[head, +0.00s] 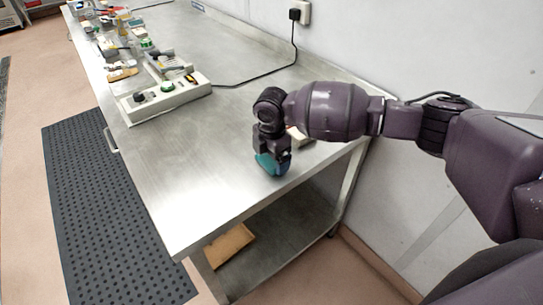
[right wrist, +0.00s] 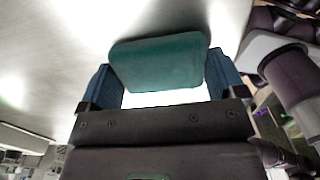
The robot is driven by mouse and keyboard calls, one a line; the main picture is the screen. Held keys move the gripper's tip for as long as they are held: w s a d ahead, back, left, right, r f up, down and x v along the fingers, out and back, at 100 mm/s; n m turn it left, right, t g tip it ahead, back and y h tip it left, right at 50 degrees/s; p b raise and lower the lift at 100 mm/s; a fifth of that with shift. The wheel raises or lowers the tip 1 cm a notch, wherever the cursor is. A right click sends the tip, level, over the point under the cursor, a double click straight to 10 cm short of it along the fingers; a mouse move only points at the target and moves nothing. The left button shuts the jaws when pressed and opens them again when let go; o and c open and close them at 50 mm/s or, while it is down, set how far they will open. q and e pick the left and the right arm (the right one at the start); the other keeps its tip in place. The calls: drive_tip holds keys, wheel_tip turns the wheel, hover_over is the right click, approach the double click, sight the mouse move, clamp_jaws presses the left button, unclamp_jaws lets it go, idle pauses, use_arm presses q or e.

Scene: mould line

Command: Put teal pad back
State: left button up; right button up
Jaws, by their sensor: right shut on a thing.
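The teal pad (head: 268,165) is at the lower end of my right gripper (head: 271,151), over the near right end of the steel table. In the right wrist view the teal pad (right wrist: 160,62) spans the gap between the two blue fingers of my right gripper (right wrist: 161,80), which is shut on it. Whether the pad touches the table top is hard to tell. My left gripper is in neither view.
The steel table (head: 190,170) has bare room left of my gripper. A pale block (head: 299,138) is partly hidden behind my gripper. A control box (head: 166,99) with knobs and several small items stand further back. A cardboard piece (head: 229,246) lies on the lower shelf.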

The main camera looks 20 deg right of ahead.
drive_tip(key=o, duration=0.6)
drive_tip(key=shift+f, duration=0.1)
wheel_tip(320, 180, up, 12)
drive_tip(key=shift+r+p, duration=0.2)
drive_tip(key=shift+p, duration=0.15)
idle(0.4)
